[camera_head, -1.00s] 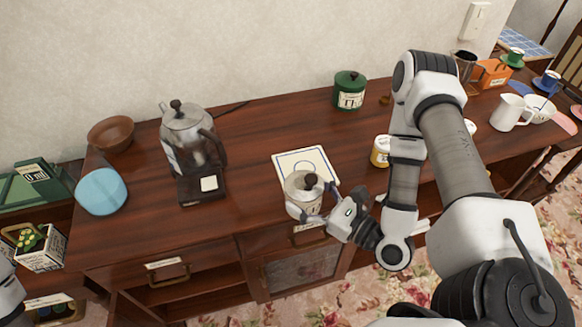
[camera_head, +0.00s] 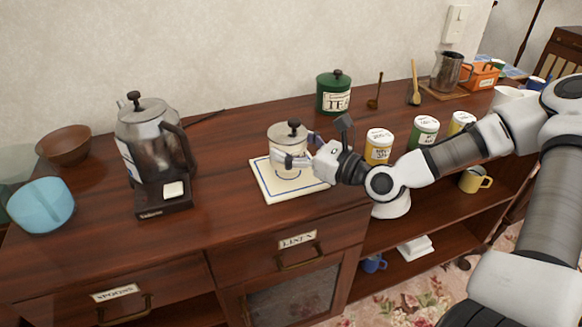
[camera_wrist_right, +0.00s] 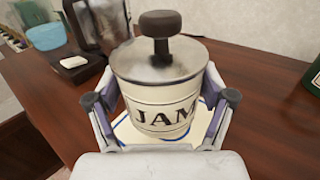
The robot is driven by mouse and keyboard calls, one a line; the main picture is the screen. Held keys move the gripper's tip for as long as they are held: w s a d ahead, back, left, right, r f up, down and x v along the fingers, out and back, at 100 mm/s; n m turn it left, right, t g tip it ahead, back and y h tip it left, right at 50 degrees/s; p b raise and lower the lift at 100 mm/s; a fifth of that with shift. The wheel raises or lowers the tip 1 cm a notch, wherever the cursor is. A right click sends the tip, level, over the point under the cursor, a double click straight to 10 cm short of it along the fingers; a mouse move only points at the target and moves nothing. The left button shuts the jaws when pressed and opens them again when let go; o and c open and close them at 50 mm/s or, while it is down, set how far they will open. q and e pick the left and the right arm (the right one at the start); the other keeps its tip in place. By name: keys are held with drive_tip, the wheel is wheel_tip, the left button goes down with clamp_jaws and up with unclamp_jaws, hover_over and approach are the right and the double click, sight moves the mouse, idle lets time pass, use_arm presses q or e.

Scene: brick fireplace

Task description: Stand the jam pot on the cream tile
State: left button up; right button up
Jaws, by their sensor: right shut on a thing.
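The jam pot (camera_head: 288,136) is a cream pot with a metal lid and dark knob. It is upright over the back part of the cream tile (camera_head: 265,187), a square with a blue line border. My right gripper (camera_head: 296,160) is shut on the pot from the front right. In the right wrist view the pot (camera_wrist_right: 165,105) reads JAM, with the fingers of my gripper (camera_wrist_right: 160,115) on both sides and the tile (camera_wrist_right: 128,132) beneath. I cannot tell whether the pot's base touches the tile. My left gripper is not in view.
A coffee maker (camera_head: 150,150) stands left of the tile, with a blue bowl (camera_head: 42,205) and brown bowl (camera_head: 64,145) beyond. A green tea pot (camera_head: 335,95) is behind right. Labelled jars (camera_head: 378,148) stand right, near my arm. The counter between coffee maker and tile is clear.

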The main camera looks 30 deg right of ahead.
drive_tip(key=f+b, duration=0.2)
drive_tip(key=w+f+b, duration=0.1)
drive_tip(key=shift+w+d+f, duration=0.1)
drive_tip(key=shift+d, duration=0.25)
drive_tip(key=shift+f, duration=0.35)
drive_tip(key=shift+r, duration=0.15)
drive_tip(key=o, duration=1.7)
